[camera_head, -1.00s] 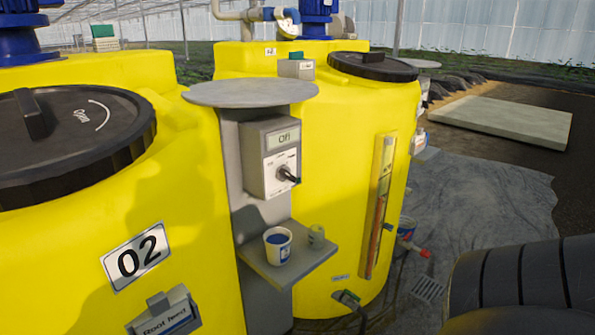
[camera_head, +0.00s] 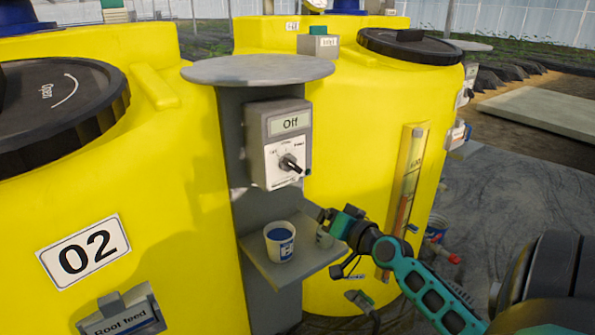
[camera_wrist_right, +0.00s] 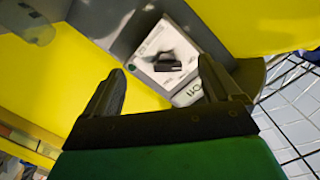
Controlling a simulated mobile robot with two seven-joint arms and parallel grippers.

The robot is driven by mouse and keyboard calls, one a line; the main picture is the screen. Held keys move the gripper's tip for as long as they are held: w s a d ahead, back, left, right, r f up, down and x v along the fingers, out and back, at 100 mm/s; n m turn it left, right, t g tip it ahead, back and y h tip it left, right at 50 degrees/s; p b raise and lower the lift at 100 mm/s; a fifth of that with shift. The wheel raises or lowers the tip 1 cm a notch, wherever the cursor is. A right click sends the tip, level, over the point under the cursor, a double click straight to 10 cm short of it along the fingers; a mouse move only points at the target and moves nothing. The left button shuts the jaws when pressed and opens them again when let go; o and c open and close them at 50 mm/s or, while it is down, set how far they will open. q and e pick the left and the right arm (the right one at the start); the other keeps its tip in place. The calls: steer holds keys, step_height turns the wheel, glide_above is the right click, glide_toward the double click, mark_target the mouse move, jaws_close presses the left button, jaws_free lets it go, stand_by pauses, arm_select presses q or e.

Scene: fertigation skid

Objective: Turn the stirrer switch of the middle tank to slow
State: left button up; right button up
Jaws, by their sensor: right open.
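The stirrer switch box (camera_head: 278,143) is grey with a white dial face and a display reading "Off". It is mounted on a grey post beside the yellow tank (camera_head: 95,250) labelled 02. Its black knob (camera_head: 289,163) sits in the middle of the dial. My right gripper (camera_head: 328,215) is below and to the right of the box, apart from it. In the right wrist view the open fingers (camera_wrist_right: 163,88) are empty, with the knob (camera_wrist_right: 168,66) and the dial face visible beyond and between them. My left gripper is not in view.
A round grey cover (camera_head: 258,69) overhangs the box. Another yellow tank (camera_head: 365,130) stands behind.

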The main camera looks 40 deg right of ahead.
mark_target(297, 166)
steer(key=d+r+m+t, duration=0.1)
steer(key=d+r+m, duration=0.1)
steer(key=d+r, duration=0.2)
steer(key=shift+h, duration=0.3)
steer(key=w, duration=0.9)
steer(key=w+d, duration=0.1)
steer(key=w, duration=0.3)
steer(key=shift+w+r, duration=0.15)
steer(key=shift+w, duration=0.05)
steer(key=shift+c, duration=0.4)
steer(key=c, duration=1)
